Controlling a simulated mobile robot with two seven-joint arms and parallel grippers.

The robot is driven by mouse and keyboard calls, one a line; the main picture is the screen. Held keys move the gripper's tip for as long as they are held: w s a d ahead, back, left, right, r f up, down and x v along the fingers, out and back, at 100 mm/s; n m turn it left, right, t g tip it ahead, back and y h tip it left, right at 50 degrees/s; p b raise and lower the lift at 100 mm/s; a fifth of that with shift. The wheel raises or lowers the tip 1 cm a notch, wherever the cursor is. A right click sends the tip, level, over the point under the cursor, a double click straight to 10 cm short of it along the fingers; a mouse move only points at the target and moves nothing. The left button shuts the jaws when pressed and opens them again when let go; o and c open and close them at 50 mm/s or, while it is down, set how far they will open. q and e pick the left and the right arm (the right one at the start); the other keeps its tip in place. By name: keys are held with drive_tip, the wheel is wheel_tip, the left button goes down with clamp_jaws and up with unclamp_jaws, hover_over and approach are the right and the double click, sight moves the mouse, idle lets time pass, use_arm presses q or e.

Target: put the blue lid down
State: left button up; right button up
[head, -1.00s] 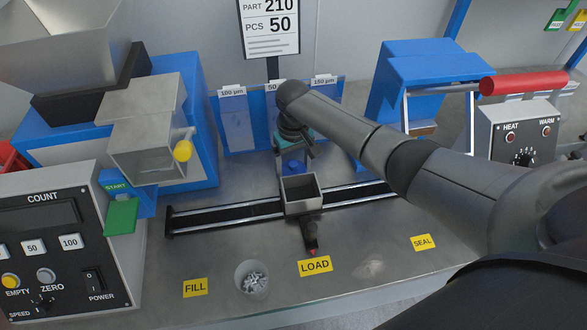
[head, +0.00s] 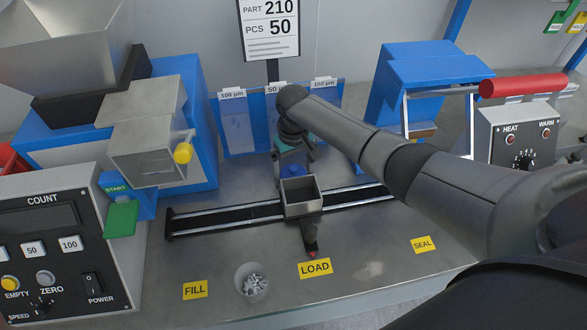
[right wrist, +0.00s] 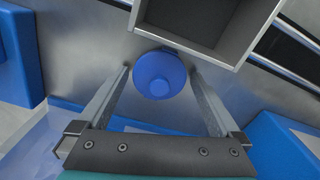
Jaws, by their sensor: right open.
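The blue lid (head: 294,169) is a small round disc with a knob, just behind the open grey box on the rail. In the right wrist view the lid (right wrist: 160,76) shows from above, beside the box's wall. My right gripper (head: 293,160) points down over it. In the right wrist view the gripper (right wrist: 160,80) is open, with a finger on each side of the lid and gaps between. The lid seems to lie on the metal bench, though its underside is hidden. My left gripper is not in view.
The open grey box (head: 301,198) sits on a dark rail (head: 230,217) close to the lid. Blue bins (head: 238,130) stand behind the gripper. A blue machine (head: 425,75) and a sealer (head: 520,135) are at right. A cup of small parts (head: 252,280) is in front.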

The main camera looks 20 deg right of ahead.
sight(293, 168)
wheel_tip(293, 168, up, 13)
drive_tip(key=p, duration=0.4)
drive_tip(key=shift+f, duration=0.15)
